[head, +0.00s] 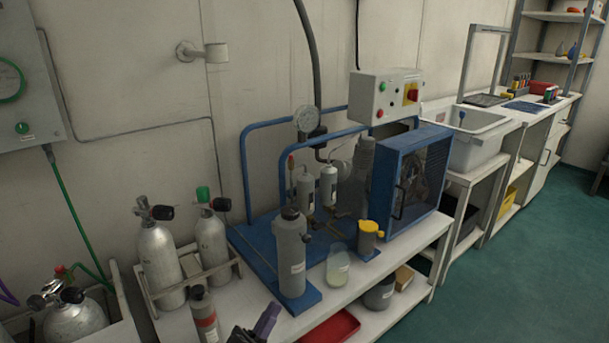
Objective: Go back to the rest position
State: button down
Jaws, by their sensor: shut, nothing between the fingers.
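My gripper (257,326) shows only in part at the bottom edge of the head view, as a dark shape with a purple-grey finger. It is shut with nothing held. It is in front of the bench, to the right of a grey cylinder with a red band (206,318). The rest of my arm is out of view below.
The white bench (425,243) carries a blue-framed compressor (410,175), a tall grey canister (291,252), a clear beaker (338,265) and a yellow-topped cup (369,238). Two silver cylinders (158,255) stand in a rack at left. Green floor (530,245) is clear at right.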

jog(key=w+d+f+n+g+y, duration=0.1)
jog(key=w+d+f+g+y, duration=0.85)
jog(key=w+d, duration=0.2)
jog(key=s+d+r+n+g+y, duration=0.1)
jog(key=s+d+r+g+y, duration=0.2)
jog(key=s, duration=0.4)
jog(key=s+d+r+n+g+y, duration=0.1)
jog(key=s+d+g, duration=0.1)
jog(key=s+d, duration=0.35)
jog(key=s+d+r+n+g+y, duration=0.1)
jog(key=s+d+r+g+y, duration=0.15)
jog(key=s, duration=0.55)
notch_tip(320, 180, up, 35)
jog(key=p, duration=3.4)
jog(key=shift+s+f+g+p, duration=0.2)
jog(key=shift+g+p, duration=0.1)
jog(key=shift+a+f, duration=0.1)
